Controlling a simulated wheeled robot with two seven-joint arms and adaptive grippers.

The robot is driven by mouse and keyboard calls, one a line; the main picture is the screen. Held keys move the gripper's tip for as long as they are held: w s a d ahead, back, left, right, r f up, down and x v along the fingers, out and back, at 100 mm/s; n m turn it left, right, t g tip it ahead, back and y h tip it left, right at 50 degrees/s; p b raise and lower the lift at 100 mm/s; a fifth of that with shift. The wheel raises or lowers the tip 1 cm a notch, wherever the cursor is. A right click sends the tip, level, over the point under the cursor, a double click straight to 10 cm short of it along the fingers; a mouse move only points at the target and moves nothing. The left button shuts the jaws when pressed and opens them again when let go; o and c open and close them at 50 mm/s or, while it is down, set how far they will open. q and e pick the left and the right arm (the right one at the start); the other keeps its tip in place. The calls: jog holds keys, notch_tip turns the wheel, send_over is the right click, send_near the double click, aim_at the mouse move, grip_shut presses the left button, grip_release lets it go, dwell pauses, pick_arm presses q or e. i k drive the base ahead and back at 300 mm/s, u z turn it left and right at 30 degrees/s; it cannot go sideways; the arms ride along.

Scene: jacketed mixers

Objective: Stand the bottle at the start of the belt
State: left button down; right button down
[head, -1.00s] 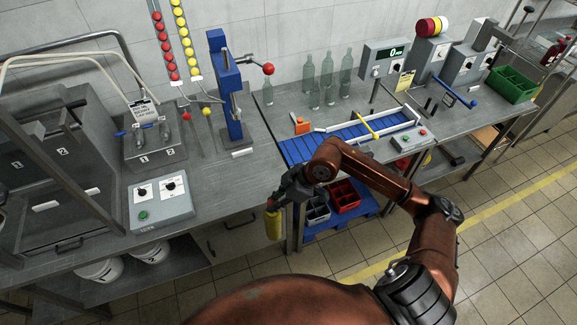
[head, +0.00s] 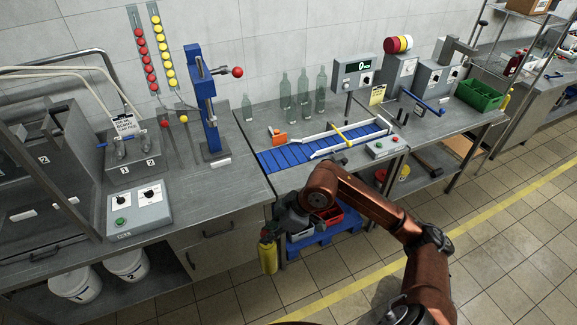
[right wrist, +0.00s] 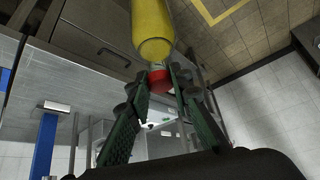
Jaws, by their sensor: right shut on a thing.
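A yellow bottle (head: 268,256) with a red cap hangs upright in my right gripper (head: 269,232), in front of the bench edge and below the bench top. In the right wrist view the bottle (right wrist: 152,30) has its red cap (right wrist: 160,79) between the two green-padded fingers of the gripper (right wrist: 160,88). The blue belt (head: 283,157) lies on the bench behind and above the gripper. Its left end is bare, and an orange piece (head: 279,138) stands at its back edge. My left gripper is not in view.
Empty clear bottles (head: 303,90) stand behind the belt. A blue press (head: 205,105) with a red knob stands left of it. A control box (head: 384,147) is at its right end. A green crate (head: 479,94) stands far right.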

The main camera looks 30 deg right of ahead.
aim_at(283, 156)
jog(key=u, duration=0.25)
jog(key=k, duration=0.15)
jog(key=z, duration=0.95)
jog(key=i, duration=1.05)
jog(key=u, duration=0.3)
